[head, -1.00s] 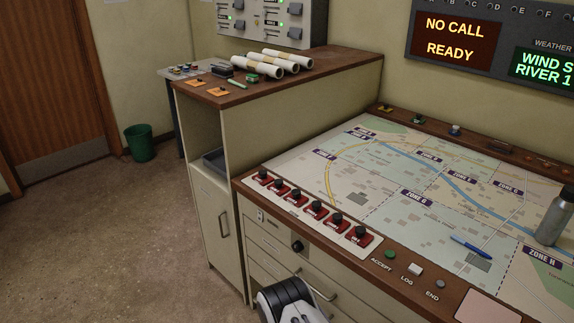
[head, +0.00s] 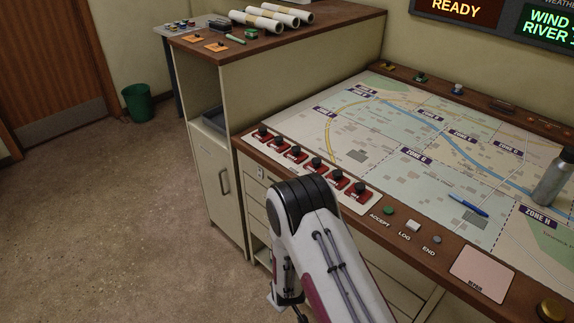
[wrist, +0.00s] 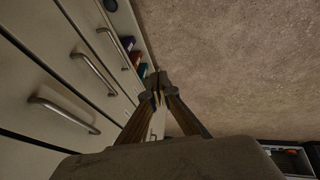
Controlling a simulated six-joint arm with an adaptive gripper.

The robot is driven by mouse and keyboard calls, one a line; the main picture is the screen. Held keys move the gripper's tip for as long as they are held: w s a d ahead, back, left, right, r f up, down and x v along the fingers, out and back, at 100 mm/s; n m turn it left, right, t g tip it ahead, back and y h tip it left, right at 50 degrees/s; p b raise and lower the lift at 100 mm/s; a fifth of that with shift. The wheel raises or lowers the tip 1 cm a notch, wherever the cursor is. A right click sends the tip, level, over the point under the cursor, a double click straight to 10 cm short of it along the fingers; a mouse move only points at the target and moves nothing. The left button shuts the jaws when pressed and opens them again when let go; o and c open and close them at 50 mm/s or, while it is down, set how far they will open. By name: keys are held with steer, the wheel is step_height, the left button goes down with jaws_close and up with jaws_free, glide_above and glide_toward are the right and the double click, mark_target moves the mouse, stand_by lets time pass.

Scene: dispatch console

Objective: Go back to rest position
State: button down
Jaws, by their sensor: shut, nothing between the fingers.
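My gripper (wrist: 158,88) shows in the wrist view with its two fingers together and nothing between them. It hangs over the brown floor (wrist: 230,60), beside the pale drawer fronts of the console. In the head view my arm stands in front of the console's front edge, and the gripper itself is not visible there. The console top (head: 400,150) carries the zone map, with a row of red switches (head: 315,165) along its near left edge.
Drawer handles (wrist: 64,115) stick out close to the gripper's left. A blue pen (head: 467,205) and a grey bottle (head: 553,178) are on the map. Paper rolls (head: 270,18) lie on the cabinet top. Open floor (head: 120,220) extends to the left.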

steer(key=s+d+r+m, duration=0.3)
steer(key=s+d+r, duration=0.3)
steer(key=r, duration=1.1)
steer(key=s+d+r+m, duration=0.3)
steer(key=s+d+r, duration=0.3)
steer(key=s+r, duration=0.6)
steer(key=s+d+r+m, duration=0.3)
steer(key=s+d+r, duration=0.3)
steer(key=r, duration=1.6)
steer(key=shift+s+d+r+t+h, duration=0.2)
steer(key=shift+s+r+t+h, duration=0.15)
steer(key=shift+s, duration=1.6)
